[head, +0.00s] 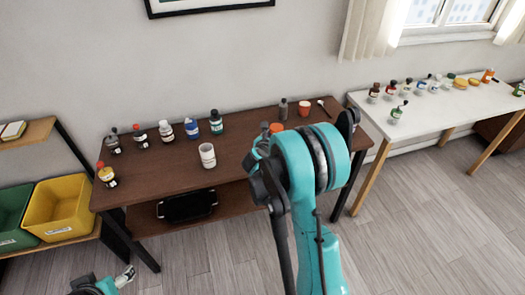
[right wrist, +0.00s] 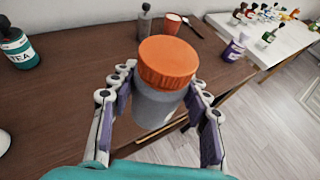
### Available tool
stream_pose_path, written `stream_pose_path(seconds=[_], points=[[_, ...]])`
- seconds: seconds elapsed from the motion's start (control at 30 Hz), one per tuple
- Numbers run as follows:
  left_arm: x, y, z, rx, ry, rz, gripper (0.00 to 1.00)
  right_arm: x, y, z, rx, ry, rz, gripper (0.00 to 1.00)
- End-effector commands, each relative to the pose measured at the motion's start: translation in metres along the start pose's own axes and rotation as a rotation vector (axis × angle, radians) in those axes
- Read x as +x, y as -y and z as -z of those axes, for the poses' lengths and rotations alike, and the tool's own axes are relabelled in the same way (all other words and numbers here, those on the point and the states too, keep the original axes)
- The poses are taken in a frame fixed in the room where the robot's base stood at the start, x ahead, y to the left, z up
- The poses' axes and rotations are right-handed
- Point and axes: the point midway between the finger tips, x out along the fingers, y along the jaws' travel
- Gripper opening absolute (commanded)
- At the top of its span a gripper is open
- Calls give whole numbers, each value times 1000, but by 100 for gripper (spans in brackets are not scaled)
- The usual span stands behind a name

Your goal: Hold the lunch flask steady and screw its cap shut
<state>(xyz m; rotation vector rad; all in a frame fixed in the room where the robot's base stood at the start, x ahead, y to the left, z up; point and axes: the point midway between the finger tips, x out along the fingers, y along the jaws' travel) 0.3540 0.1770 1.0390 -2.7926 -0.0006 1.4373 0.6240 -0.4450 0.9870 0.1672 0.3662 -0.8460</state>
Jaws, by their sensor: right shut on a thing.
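The lunch flask (right wrist: 155,108) has a grey body and stands between my right gripper's fingers in the right wrist view. Its ribbed orange cap (right wrist: 168,62) sits on top; I cannot tell how tightly. In the head view only a bit of the orange cap (head: 277,128) shows behind my right arm. My right gripper (right wrist: 158,100) is shut on the flask's body, one finger on each side. Whether the flask's base touches the table is hidden. My left gripper (head: 124,277) is low at the bottom left of the head view, away from the flask; its jaws are unclear.
The brown table (head: 245,165) carries several bottles along its back left and a white cup (head: 207,155). A grey bottle (head: 283,108), an orange cup (head: 304,107) and a spoon (head: 321,104) lie beyond the flask. A white table (head: 435,112) with bottles stands right.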

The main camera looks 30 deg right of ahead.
Motion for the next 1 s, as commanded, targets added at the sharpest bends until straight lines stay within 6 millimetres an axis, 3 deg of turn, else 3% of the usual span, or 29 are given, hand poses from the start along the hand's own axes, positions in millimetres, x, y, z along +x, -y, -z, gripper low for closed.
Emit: stream_pose_path(seconds=[0.13,0.5,1.0], points=[[-1,0,0,0,0,0,66,14,12,-1,12,1,31,0],[1,0,0,0,0,0,66,18,10,1,13,1,31,0],[25,0,-18,0,0,0,66,93,-71,35,12,1,30,0]])
